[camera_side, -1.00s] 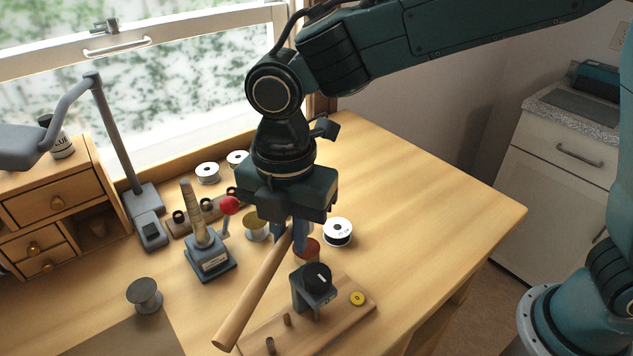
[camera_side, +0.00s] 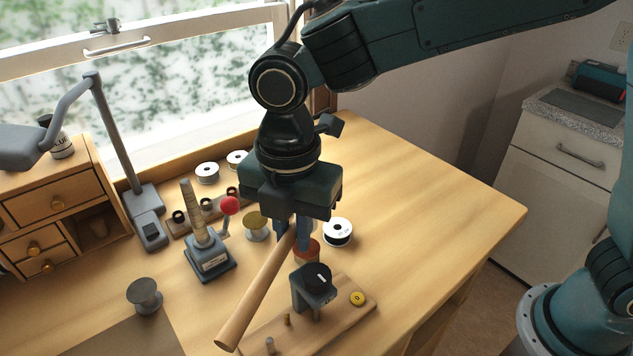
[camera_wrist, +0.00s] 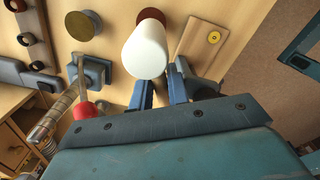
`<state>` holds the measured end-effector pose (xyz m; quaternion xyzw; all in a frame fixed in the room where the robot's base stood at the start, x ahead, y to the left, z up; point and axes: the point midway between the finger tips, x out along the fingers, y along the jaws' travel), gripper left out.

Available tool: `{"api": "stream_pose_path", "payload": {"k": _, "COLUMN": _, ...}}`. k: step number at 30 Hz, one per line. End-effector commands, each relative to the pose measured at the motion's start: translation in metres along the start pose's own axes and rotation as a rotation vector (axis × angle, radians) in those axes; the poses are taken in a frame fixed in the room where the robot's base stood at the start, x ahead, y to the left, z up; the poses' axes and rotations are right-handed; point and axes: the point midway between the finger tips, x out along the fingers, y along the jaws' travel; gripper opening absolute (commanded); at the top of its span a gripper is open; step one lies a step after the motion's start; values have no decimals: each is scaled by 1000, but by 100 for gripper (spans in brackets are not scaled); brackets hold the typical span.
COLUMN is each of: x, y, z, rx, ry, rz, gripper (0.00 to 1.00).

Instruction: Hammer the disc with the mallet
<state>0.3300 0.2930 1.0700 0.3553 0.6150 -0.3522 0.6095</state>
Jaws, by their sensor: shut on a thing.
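The mallet shows as a long wooden handle (camera_side: 255,295) slanting down and to the left from my gripper (camera_side: 293,240). My gripper is shut on it, and no head can be made out in the side view. In the wrist view a pale rounded cylinder (camera_wrist: 147,50) lies over my fingertips; I cannot tell which part of the mallet it is. A small yellow disc (camera_side: 358,298) lies on a wooden board (camera_side: 340,318), to the right below my gripper. It also shows in the wrist view (camera_wrist: 214,37). My gripper is above the table, apart from this disc.
A grey stand with a black round top (camera_side: 317,278) rises from the board near the handle. A reddish spool (camera_side: 307,250) is just below my fingers. A grey device with a red knob (camera_side: 229,205) and a gold spool (camera_side: 256,226) stand left. The table's right side is clear.

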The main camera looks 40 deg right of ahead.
Motion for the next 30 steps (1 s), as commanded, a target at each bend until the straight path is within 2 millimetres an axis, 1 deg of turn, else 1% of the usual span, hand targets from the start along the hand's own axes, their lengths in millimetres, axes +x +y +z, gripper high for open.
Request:
{"api": "stream_pose_path", "payload": {"k": 1, "x": 11, "y": -1, "z": 0, "rx": 0, "ry": -1, "rz": -4, "gripper": 0}}
{"api": "stream_pose_path", "payload": {"k": 6, "x": 49, "y": -1, "z": 1, "rx": 0, "ry": -1, "rz": -5, "gripper": 0}}
{"api": "stream_pose_path", "payload": {"k": 7, "x": 51, "y": 0, "z": 0, "rx": 0, "ry": -1, "rz": -2, "gripper": 0}}
{"api": "stream_pose_path", "payload": {"k": 11, "x": 44, "y": 0, "z": 0, "rx": 0, "ry": 0, "rz": 3, "gripper": 0}}
{"api": "stream_pose_path", "payload": {"k": 18, "x": 16, "y": 0, "z": 0, "rx": 0, "ry": 1, "rz": 4, "gripper": 0}}
{"api": "stream_pose_path", "payload": {"k": 21, "x": 8, "y": 0, "z": 0, "rx": 0, "ry": 1, "rz": 3, "gripper": 0}}
{"api": "stream_pose_path", "payload": {"k": 30, "x": 7, "y": 0, "z": 0, "rx": 0, "ry": 0, "rz": 1, "gripper": 0}}
